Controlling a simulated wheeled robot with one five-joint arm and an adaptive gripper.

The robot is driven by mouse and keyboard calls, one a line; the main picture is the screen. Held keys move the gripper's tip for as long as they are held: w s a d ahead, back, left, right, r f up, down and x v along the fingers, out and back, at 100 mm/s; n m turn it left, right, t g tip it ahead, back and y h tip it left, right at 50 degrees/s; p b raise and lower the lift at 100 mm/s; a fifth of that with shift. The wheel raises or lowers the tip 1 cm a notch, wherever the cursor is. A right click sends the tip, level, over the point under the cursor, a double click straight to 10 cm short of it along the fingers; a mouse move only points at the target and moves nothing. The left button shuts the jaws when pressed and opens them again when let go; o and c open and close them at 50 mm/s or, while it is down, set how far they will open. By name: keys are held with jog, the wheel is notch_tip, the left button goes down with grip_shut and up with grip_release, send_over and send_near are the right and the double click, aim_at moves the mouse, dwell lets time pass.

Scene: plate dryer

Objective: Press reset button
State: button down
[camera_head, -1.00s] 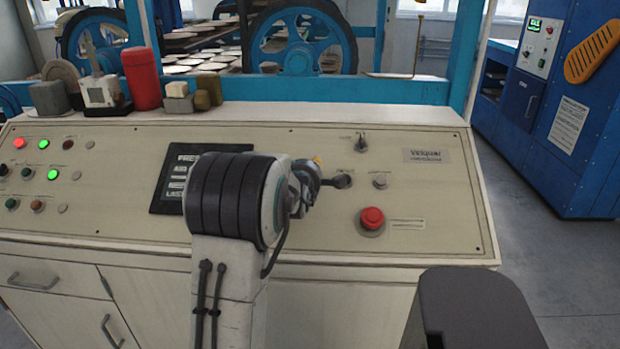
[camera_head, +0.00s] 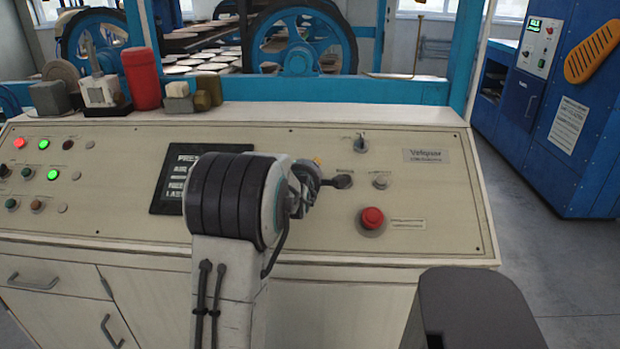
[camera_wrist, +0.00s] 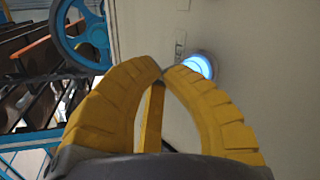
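In the wrist view my gripper (camera_wrist: 161,73) has its two yellow fingers curved together, tips meeting, with nothing between them. A round button (camera_wrist: 198,65) glowing blue-white in a pale ring sits on the panel just beyond the right fingertip, which covers part of it. I cannot tell whether they touch. In the head view my arm reaches over the sloped control panel (camera_head: 290,142), and the fingers are mostly hidden behind the wrist. A dark round knob or button (camera_head: 343,181) shows at the arm's far end. The small labels are too blurred to read as reset.
A red mushroom button (camera_head: 372,217), a grey button (camera_head: 381,181) and a selector switch (camera_head: 361,143) sit close by on the panel. A dark display (camera_head: 170,180) is partly behind my arm. A red canister (camera_head: 142,78) stands on the back ledge. A blue cabinet (camera_head: 570,110) stands at right.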

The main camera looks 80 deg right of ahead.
jog(key=shift+d+f+b, duration=0.45)
jog(key=shift+f+b, duration=0.35)
jog(key=shift+b, duration=0.3)
dwell(0.8)
jog(key=shift+a+r, duration=0.1)
jog(key=shift+r, duration=0.05)
dwell(0.4)
jog(key=shift+a+r, duration=0.35)
jog(key=shift+r, duration=0.3)
jog(key=shift+a+r+p, duration=0.2)
jog(key=shift+a+r, duration=0.15)
jog(key=shift+r, duration=0.3)
jog(key=shift+a+r+p, duration=0.15)
jog(key=shift+a+r, duration=0.2)
jog(key=shift+r, duration=0.25)
jog(key=shift+a+r+b, duration=0.55)
jog(key=shift+r+b, duration=0.2)
jog(key=shift+r, duration=0.15)
